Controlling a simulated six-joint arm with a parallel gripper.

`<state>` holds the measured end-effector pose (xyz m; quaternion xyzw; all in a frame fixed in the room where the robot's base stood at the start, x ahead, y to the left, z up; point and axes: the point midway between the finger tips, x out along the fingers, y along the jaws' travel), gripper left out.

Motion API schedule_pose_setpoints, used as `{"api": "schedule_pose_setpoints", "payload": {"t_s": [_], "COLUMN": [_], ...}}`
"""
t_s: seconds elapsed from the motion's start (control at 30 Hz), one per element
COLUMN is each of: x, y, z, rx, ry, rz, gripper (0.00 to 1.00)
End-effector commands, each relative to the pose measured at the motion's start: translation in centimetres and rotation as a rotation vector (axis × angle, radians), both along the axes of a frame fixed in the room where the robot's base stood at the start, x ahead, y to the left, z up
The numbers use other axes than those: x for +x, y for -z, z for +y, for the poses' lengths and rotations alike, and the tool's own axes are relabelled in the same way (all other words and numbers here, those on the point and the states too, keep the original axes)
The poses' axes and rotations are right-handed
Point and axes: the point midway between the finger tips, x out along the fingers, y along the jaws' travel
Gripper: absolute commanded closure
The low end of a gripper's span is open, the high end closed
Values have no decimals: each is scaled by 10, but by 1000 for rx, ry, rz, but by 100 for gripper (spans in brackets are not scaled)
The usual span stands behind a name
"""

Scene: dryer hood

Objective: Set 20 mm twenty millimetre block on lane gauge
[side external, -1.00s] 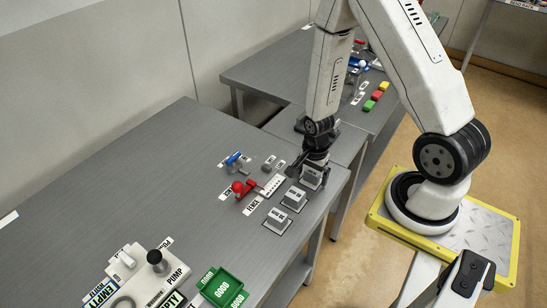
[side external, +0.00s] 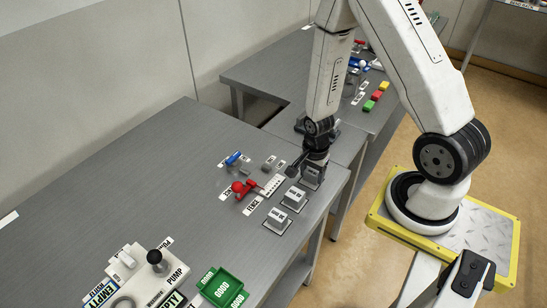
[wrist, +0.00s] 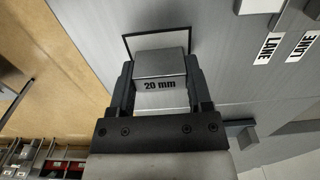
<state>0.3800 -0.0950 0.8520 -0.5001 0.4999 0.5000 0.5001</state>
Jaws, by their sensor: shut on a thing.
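The grey block marked 20 mm (wrist: 160,78) sits between the two fingers of my gripper (wrist: 161,95) in the wrist view, its label facing the camera. My gripper is shut on it. In the side external view my gripper (side external: 313,172) is low over the near right edge of the grey table, at the block's dark outlined spot, and partly hides the block (side external: 312,181). I cannot tell whether the block is clear of the surface.
Two similar grey blocks, one nearer my gripper (side external: 294,197) and one farther (side external: 278,219), stand along the table edge. A red-handled clamp (side external: 243,188) and a blue-handled one (side external: 234,158) are to the left. A pump unit (side external: 150,275) and green tray (side external: 221,286) stand farther front.

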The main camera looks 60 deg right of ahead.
Motion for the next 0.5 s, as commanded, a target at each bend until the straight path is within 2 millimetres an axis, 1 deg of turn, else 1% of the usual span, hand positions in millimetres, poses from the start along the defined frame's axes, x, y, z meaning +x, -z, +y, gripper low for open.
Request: {"api": "schedule_pose_setpoints", "payload": {"t_s": [0.27, 0.5], "x": [0, 1], "y": [-7, -25], "z": [0, 0], "rx": [0, -1], "ry": [0, 0], "rz": [-1, -3], "gripper": [97, 97]}}
